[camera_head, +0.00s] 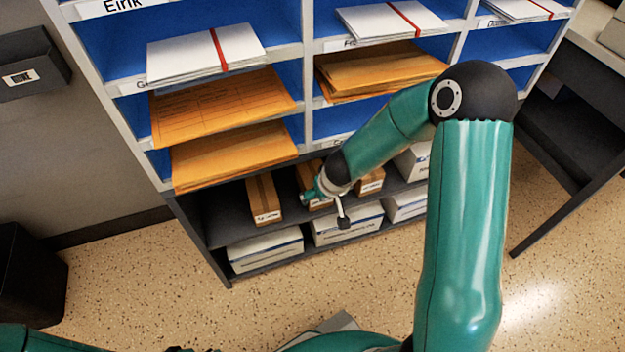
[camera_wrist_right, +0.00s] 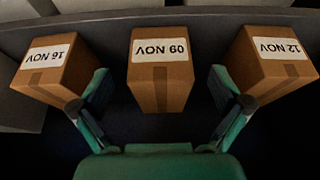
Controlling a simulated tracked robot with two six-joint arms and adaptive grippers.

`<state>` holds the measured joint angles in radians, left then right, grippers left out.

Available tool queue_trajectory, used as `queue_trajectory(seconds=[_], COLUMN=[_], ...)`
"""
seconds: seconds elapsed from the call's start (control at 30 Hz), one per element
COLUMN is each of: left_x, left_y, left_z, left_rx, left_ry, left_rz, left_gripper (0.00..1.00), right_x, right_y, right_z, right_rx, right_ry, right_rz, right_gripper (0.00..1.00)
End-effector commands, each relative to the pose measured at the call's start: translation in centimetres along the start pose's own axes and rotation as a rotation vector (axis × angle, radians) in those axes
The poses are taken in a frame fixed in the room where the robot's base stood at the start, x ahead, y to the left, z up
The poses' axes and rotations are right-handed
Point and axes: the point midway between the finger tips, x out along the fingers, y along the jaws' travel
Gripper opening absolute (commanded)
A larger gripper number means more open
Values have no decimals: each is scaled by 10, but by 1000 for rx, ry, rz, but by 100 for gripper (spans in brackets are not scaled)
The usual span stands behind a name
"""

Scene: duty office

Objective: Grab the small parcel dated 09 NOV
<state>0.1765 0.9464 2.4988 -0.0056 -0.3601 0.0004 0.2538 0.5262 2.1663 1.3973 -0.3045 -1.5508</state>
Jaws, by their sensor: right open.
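The small brown parcel labelled 09 NOV (camera_wrist_right: 160,85) is in the middle of a row of three in the right wrist view, its label upside down. In the head view the middle parcel (camera_head: 308,178) stands on the dark lower shelf, partly hidden by my right gripper (camera_head: 328,206). My right gripper (camera_wrist_right: 160,92) is open, with one finger on each side of the 09 NOV parcel. The fingers appear near the parcel's front; I cannot tell whether they touch it. My left gripper is not in clear view.
Parcels 16 NOV (camera_wrist_right: 52,68) and 12 NOV (camera_wrist_right: 272,62) flank it closely, near my fingers. The shelf edge (camera_head: 222,241) is dark. White boxes (camera_head: 266,250) lie below. Orange envelopes (camera_head: 235,155) jut out from the pigeonholes above. The speckled floor (camera_head: 150,275) is open in front.

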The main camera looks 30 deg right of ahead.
Motion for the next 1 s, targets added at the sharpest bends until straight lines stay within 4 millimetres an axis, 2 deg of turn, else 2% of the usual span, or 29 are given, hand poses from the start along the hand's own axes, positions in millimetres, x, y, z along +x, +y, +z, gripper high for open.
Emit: queue_trajectory(seconds=[0.1,0.27,0.6,0.9,1.0], left_x=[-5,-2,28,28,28], left_y=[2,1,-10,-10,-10], left_z=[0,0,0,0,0], left_rx=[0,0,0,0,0], left_ry=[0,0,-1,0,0], left_rz=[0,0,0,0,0], left_gripper=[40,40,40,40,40], right_x=[4,10,54,56,56], right_y=[0,0,-1,-1,-1], right_z=[-11,-13,-12,-14,-14], right_rx=[0,-1,-1,-2,-2], right_ry=[0,-1,0,0,0], right_rz=[0,-1,-1,-1,-1], right_gripper=[100,100,100,100,83])
